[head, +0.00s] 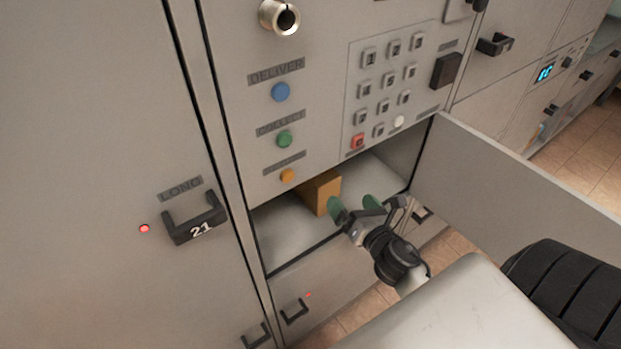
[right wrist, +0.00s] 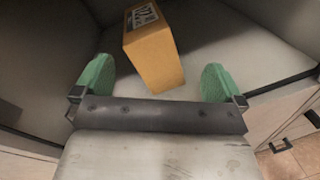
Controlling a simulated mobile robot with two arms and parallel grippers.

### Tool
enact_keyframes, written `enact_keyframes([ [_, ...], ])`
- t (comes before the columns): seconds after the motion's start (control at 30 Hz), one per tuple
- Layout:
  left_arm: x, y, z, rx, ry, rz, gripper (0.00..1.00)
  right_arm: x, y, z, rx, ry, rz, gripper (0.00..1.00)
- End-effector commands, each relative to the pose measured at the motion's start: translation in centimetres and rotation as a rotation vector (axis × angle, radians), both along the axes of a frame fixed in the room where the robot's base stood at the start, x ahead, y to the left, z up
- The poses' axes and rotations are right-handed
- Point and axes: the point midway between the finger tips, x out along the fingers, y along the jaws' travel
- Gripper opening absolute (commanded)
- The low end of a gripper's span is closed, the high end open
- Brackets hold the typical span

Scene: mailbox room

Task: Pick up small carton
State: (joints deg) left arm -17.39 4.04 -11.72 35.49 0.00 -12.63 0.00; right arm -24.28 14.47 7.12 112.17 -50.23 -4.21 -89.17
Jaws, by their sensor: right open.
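The small carton (head: 321,190) is an orange-brown box standing inside an open locker compartment (head: 290,232), below the panel of buttons. In the right wrist view the carton (right wrist: 153,55) shows a white label near its top and stands on the pale compartment floor. My right gripper (head: 354,206) is at the compartment's opening, its green fingertips pointing inward. In the right wrist view the right gripper (right wrist: 158,82) is open, with the carton's near end lying between and just beyond the two fingertips. I cannot see contact. My left gripper is not in view.
The compartment's door (head: 520,185) stands swung open to the right. A keypad (head: 385,85) and coloured buttons sit above the opening. A tall locker door (head: 90,180) with handle 21 (head: 195,218) is at the left. Tiled floor (head: 575,110) shows at the upper right.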

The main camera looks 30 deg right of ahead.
Motion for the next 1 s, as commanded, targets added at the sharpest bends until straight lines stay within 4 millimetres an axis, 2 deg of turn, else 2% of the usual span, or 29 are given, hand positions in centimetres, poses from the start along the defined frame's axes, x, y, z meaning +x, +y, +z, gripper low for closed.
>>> enact_keyframes([
  [0.1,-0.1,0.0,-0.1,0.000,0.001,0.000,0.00,0.5,0.2,0.2,-0.272,-0.030,0.109,1.00],
  [0.23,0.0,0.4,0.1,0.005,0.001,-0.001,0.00,1.1,0.5,0.3,-0.413,-0.047,0.167,1.00],
  [0.5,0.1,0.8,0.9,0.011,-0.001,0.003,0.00,5.2,0.9,0.3,-0.431,-0.049,0.174,1.00],
  [0.73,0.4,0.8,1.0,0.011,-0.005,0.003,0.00,7.0,1.0,0.0,-0.427,-0.048,0.172,1.00],
  [1.0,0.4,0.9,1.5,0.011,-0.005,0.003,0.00,10.8,1.1,-0.4,-0.427,-0.049,0.173,1.00],
])
